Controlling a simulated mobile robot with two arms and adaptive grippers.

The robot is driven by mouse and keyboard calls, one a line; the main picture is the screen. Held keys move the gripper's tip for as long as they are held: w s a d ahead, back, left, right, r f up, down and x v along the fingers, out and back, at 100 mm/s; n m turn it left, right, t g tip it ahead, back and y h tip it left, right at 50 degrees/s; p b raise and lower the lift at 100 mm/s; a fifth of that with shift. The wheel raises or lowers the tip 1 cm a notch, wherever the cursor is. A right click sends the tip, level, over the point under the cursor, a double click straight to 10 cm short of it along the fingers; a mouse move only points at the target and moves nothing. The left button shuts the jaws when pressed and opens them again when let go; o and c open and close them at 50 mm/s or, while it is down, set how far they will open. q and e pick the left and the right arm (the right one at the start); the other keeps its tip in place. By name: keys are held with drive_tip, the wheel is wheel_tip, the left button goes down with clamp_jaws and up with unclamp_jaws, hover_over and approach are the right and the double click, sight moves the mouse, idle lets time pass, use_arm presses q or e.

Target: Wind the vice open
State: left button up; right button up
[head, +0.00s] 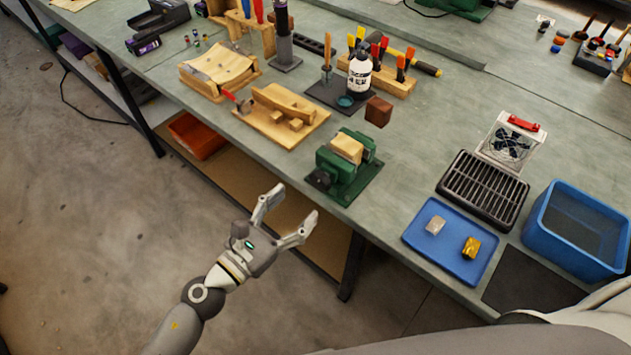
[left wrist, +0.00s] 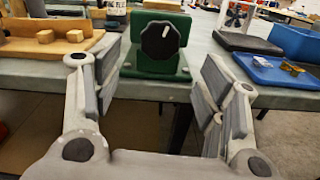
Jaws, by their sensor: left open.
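The green vice (head: 341,166) stands on its base near the bench's front edge. A pale wooden block (head: 346,148) sits between its jaws. In the left wrist view the vice (left wrist: 153,62) faces me, and its dark round knob (left wrist: 160,41) with a white mark shows on the front. My left gripper (head: 292,205) is open and empty, in front of the bench edge and short of the vice. In the left wrist view its two fingers (left wrist: 160,80) stand apart on either side of the vice, with the knob between and beyond them. My right gripper is not in view.
Left of the vice is a wooden board (head: 281,118) with blocks; behind it are a brown block (head: 378,111) and a white bottle (head: 360,76). To the right are a black grate (head: 483,188), a blue tray (head: 450,240) and a blue bin (head: 577,230).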

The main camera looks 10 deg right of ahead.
sight(317, 185)
use_arm(q)
drive_tip(key=p+x, duration=0.1)
drive_tip(key=x, duration=0.6)
drive_tip(key=shift+w+d, duration=0.2)
drive_tip(key=shift+d, duration=0.05)
drive_tip(key=shift+c, duration=0.3)
drive_tip(key=c, duration=1)
